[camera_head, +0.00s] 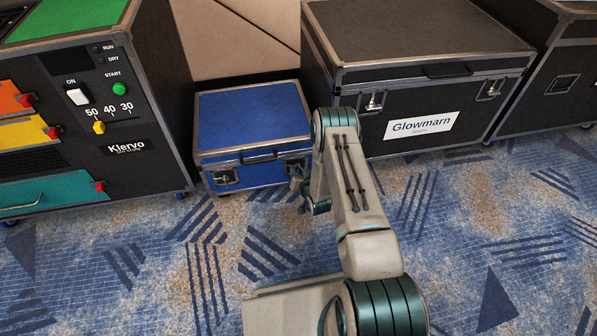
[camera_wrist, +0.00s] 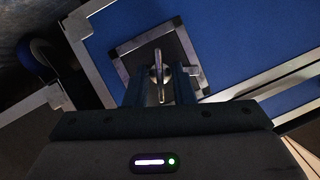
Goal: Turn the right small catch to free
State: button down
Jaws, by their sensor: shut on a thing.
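The small blue case (camera_head: 253,118) stands on the carpet with its lid down. Its left catch (camera_head: 226,178) shows on the front in the head view. The right small catch is largely hidden behind my gripper (camera_head: 301,187) in that view. In the wrist view the right small catch (camera_wrist: 158,71) is a metal piece on a dark plate with a pale square frame. My gripper (camera_wrist: 160,84) has one finger on each side of it and is shut on it. The fingers cover part of the plate.
The large black Glowmarn case (camera_head: 480,105) stands close on the right. The black Klervo cabinet (camera_head: 140,105) with buttons and coloured drawers stands on the left. Open patterned carpet (camera_head: 215,255) lies in front.

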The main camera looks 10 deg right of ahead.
jog(key=shift+a+n+h, duration=0.1)
jog(key=shift+n+h, duration=0.9)
jog(key=shift+n, duration=0.4)
jog(key=c, duration=1.6)
grip_release()
jog(key=shift+r, duration=0.1)
jog(key=p+v, duration=0.5)
jog(key=v, duration=0.8)
jog(key=shift+s+r, duration=0.15)
jog(key=shift+s, duration=0.2)
